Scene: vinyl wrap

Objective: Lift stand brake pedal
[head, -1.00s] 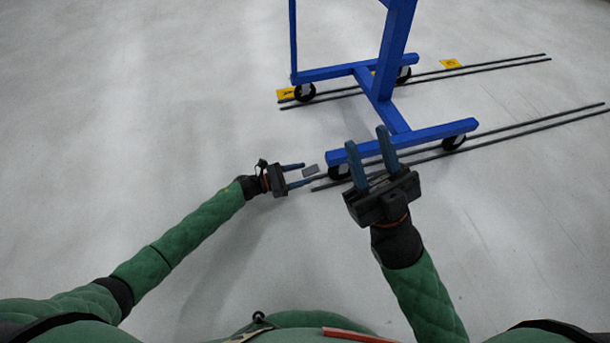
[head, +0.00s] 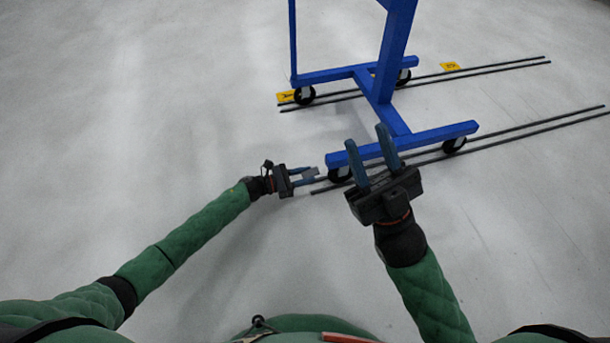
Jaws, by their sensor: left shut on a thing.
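The stand (head: 388,105) is a blue metal frame on black casters. The brake pedal (head: 311,173) is a small grey plate at the near left caster (head: 340,174). My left gripper (head: 309,175) is low at the floor, pointing right, with its blue fingers on either side of the pedal and shut on it. My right gripper (head: 370,155) is held above the floor in front of the stand's near bar. Its two blue fingers point up the picture, are apart and hold nothing that I can see. They hide part of the near bar.
Dark parallel rails (head: 530,129) run along the floor by the near casters, and another pair (head: 500,67) runs by the far casters. Yellow tags (head: 286,97) lie at the far rails. The pale floor to the left is clear.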

